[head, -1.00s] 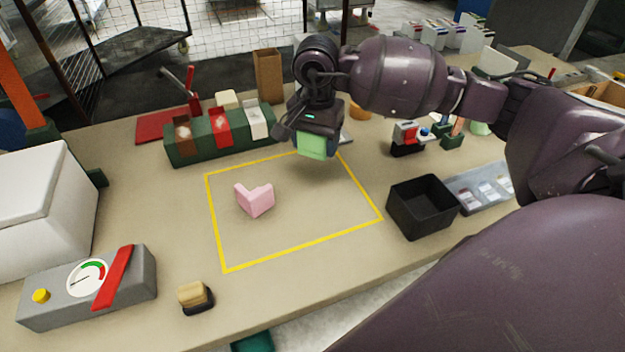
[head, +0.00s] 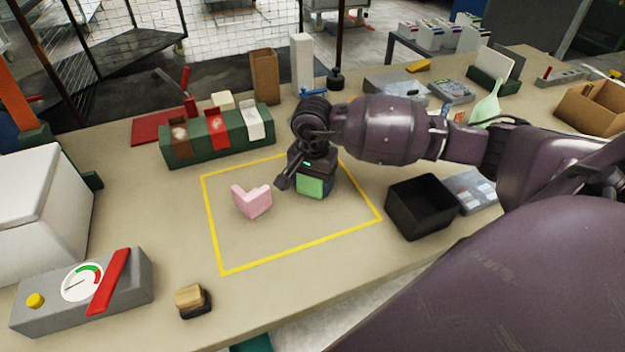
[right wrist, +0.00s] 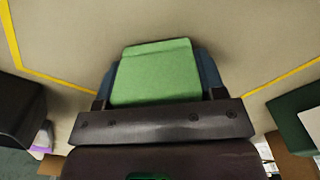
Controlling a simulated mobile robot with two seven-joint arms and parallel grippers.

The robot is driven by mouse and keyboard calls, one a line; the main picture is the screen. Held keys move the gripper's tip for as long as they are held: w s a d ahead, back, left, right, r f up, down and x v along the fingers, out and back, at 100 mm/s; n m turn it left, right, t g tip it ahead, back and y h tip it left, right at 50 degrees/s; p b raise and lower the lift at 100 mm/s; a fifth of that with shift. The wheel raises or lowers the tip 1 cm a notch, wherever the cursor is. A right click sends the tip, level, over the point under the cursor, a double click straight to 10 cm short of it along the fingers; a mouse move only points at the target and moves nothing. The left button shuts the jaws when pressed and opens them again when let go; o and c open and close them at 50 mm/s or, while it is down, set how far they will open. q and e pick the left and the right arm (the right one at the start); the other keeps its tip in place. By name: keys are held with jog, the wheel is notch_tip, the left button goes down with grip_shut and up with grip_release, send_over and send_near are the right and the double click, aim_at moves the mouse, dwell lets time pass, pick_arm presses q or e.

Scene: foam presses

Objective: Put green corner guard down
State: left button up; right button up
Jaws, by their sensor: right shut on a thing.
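The green corner guard (head: 311,187) is in my right gripper (head: 313,186), low over the table inside the yellow outline. I cannot tell whether it touches the table. In the right wrist view the green corner guard (right wrist: 157,75) sits between the two blue-grey fingers of the right gripper (right wrist: 157,82), which are shut on it. A pink corner guard (head: 252,201) stands on the table inside the outline, just left of the gripper and apart from it. My left gripper is not in view.
The yellow outline (head: 301,254) has free room at its front. A black open bin (head: 421,222) stands just right of it. A green rack (head: 193,152) is at the back left, a grey gauge box (head: 125,285) at the front left, and a small brush-like block (head: 192,300) at the front.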

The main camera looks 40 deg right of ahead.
jog(key=shift+f, duration=0.15)
jog(key=o, duration=0.9)
jog(key=shift+r, duration=0.3)
notch_tip(320, 180, up, 12)
jog(key=shift+f, duration=0.15)
dwell(0.3)
